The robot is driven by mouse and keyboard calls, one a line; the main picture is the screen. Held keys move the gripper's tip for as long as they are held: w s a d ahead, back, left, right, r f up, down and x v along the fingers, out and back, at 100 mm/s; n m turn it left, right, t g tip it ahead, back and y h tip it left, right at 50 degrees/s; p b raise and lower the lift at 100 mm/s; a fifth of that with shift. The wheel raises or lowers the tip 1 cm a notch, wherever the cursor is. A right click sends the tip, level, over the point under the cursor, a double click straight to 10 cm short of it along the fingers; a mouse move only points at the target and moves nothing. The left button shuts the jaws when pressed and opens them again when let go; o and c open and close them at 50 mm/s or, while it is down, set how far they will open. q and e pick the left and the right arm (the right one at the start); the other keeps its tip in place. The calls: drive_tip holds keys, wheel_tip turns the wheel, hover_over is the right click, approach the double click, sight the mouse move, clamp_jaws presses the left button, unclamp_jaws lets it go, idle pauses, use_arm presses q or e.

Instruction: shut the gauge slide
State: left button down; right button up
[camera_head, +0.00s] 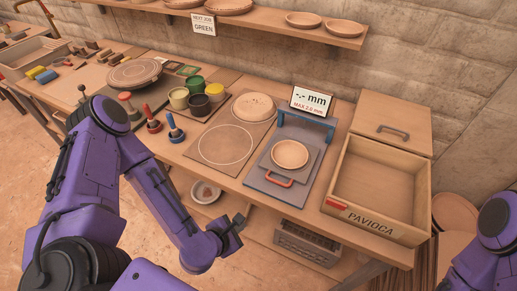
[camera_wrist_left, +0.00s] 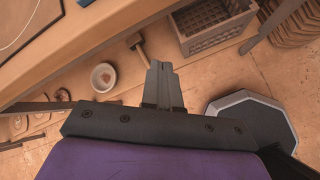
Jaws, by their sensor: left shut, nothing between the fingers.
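The gauge (camera_head: 262,185) is a grey base on the bench with a blue arch (camera_head: 305,125) across its back. Its slide (camera_head: 303,172) is a grey plate sitting in front of the arch, with a red handle (camera_head: 278,178) at its front edge. A round tan disc (camera_head: 290,153) lies on the slide. The display (camera_head: 312,99) behind shows "-.- mm". My left gripper (camera_head: 238,221) is shut and empty, in front of the bench edge and apart from the handle. It also shows in the left wrist view (camera_wrist_left: 158,66). My right gripper is out of view.
An open wooden box (camera_head: 375,190) marked PAVIOCA stands right of the gauge. A board with a white circle (camera_head: 225,146) lies to its left, with paint pots (camera_head: 199,104) behind. A grey crate (camera_head: 307,243) sits on the lower shelf.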

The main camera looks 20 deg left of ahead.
use_arm(q)
drive_tip(key=w+a+r+n+t+p, duration=0.2)
drive_tip(key=w+r+n, duration=0.2)
drive_tip(key=r+n, duration=0.4)
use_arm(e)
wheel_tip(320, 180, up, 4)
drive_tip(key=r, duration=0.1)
use_arm(q)
drive_tip(key=b, duration=1.3)
approach(262, 167)
drive_tip(key=f, duration=0.3)
drive_tip(key=shift+s+d+f+m+t+y, duration=0.2)
drive_tip(key=shift+d+m+t+y, duration=0.1)
drive_tip(key=shift+d+t+y, duration=0.1)
drive_tip(key=shift+x, duration=0.8)
drive_tip(key=w+p, duration=0.1)
drive_tip(key=w+r+p, duration=0.1)
drive_tip(key=w, duration=0.1)
drive_tip(key=shift+w, duration=0.3)
drive_tip(key=shift+w+f, duration=0.15)
drive_tip(key=shift+w, duration=0.1)
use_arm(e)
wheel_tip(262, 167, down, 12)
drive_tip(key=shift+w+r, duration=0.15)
